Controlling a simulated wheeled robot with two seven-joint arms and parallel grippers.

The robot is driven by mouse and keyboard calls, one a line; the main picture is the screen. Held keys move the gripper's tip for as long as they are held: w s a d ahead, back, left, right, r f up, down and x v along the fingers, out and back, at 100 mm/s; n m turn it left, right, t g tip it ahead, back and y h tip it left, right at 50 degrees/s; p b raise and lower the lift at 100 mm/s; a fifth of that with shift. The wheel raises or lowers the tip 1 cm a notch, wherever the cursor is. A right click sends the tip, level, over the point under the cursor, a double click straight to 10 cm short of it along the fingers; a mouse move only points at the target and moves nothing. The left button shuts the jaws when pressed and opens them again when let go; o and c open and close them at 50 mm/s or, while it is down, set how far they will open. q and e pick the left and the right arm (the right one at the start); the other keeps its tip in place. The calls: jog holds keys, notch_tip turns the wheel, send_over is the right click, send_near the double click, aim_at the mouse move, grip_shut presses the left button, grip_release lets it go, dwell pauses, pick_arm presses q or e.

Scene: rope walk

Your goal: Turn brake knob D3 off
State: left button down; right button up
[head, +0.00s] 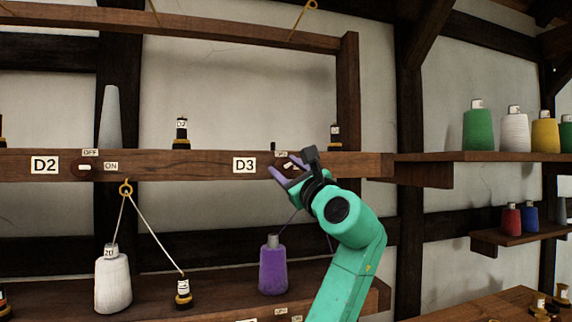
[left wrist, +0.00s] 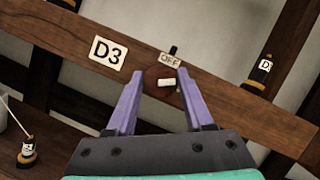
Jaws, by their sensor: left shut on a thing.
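Brake knob D3 is a dark round knob with a white bar, on the wooden beam right of the D3 label (head: 244,165). In the left wrist view the knob (left wrist: 153,75) sits between my fingertips, below the OFF label (left wrist: 170,61). Its white bar (left wrist: 166,82) lies roughly level in that picture, not toward OFF. My left gripper (head: 283,171) is shut on the knob, a purple finger at each side; it also shows in the left wrist view (left wrist: 160,82). Any ON label is hidden. My right gripper is not in view.
Knob D2 (head: 84,168) is further left on the beam (head: 190,166). A purple cone (head: 272,268) and a white cone (head: 113,280) stand on the lower shelf, with threads running up. Several coloured cones stand on the right shelf (head: 470,157).

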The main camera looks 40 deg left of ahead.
pick_arm(q)
jog(key=n+g+p, duration=0.1)
jog(key=n, duration=0.3)
jog(key=n+g+p, duration=0.2)
jog(key=n, duration=0.2)
jog(key=shift+r+h, duration=0.15)
jog(key=shift+h, duration=0.25)
jog(key=n+g+h+p, duration=0.1)
jog(key=n, duration=0.2)
jog(key=shift+n+p, duration=0.35)
jog(key=shift+n, duration=0.05)
jog(key=shift+n+g+h+p, duration=0.4)
jog(key=shift+n+p, duration=0.05)
jog(key=shift+n, duration=0.65)
jog(key=shift+c, duration=1.5)
grip_release()
jog(key=shift+w, duration=0.1)
